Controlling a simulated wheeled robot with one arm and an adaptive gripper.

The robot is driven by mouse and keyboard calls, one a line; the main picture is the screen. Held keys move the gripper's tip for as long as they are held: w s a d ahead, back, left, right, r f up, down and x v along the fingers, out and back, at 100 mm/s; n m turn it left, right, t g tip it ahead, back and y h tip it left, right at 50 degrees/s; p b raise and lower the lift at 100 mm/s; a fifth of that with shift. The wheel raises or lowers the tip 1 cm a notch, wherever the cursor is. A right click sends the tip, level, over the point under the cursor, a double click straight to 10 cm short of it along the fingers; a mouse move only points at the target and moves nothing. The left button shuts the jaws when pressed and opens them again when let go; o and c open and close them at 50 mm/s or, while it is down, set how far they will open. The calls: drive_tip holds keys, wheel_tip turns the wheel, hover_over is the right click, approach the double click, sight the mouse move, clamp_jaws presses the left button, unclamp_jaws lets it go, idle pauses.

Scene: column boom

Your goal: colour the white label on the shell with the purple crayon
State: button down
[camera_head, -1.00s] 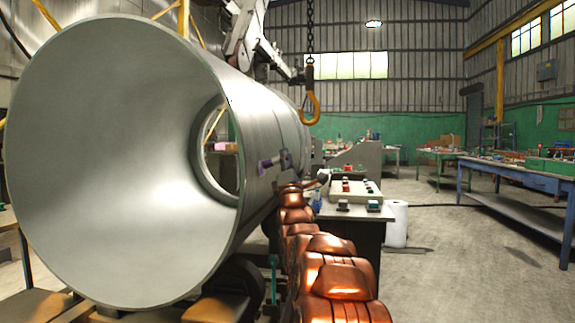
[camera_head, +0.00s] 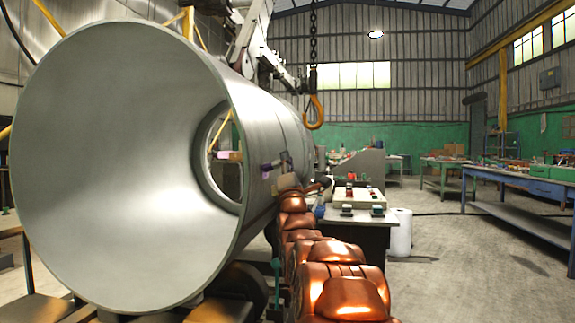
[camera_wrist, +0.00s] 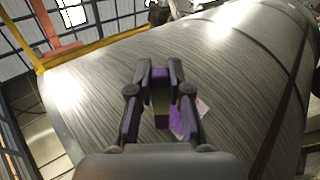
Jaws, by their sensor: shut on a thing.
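The shell (camera_head: 110,150) is a big grey metal cylinder lying on its side, its open end facing the head camera. My gripper (camera_wrist: 161,78) is shut on the purple crayon (camera_wrist: 161,101), over the shell's curved outer side. In the head view my gripper (camera_head: 284,162) is at the shell's right flank, with the crayon (camera_head: 267,167) pointing left at the wall. The label (camera_wrist: 181,123) shows just beyond the crayon's right side; it looks purple over much of what shows, paler at its right corner. My fingers hide part of it. I cannot tell whether the crayon tip touches it.
A chain with a yellow hook (camera_head: 316,112) hangs behind the shell. A control desk (camera_head: 358,200) with buttons stands close right of my arm, a white roll (camera_head: 400,233) beside it. A blue workbench (camera_head: 515,183) is far right. Floor between is open.

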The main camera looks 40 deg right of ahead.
drive_tip(key=s+d+b, duration=0.1)
drive_tip(key=s+d, duration=0.2)
drive_tip(key=s, duration=0.2)
drive_tip(key=shift+d+b, duration=0.25)
drive_tip(key=shift+b, duration=0.15)
idle(0.4)
drive_tip(key=shift+s+d+b, duration=0.3)
drive_tip(key=shift+s+d, duration=0.15)
drive_tip(key=shift+s, duration=0.15)
drive_tip(key=shift+s+d+b, duration=0.25)
drive_tip(key=shift+s+d, duration=0.15)
drive_tip(key=shift+s, duration=0.2)
drive_tip(key=w+d+f+m+t+y+p, duration=0.25)
drive_tip(key=w+d+p, duration=0.25)
drive_tip(key=p, duration=1.1)
drive_tip(key=w+a+p, duration=0.1)
drive_tip(key=w+a, duration=0.2)
drive_tip(key=w, duration=0.1)
drive_tip(key=shift+w+a+f+n+g+p, duration=0.35)
drive_tip(key=shift+n+g, duration=0.1)
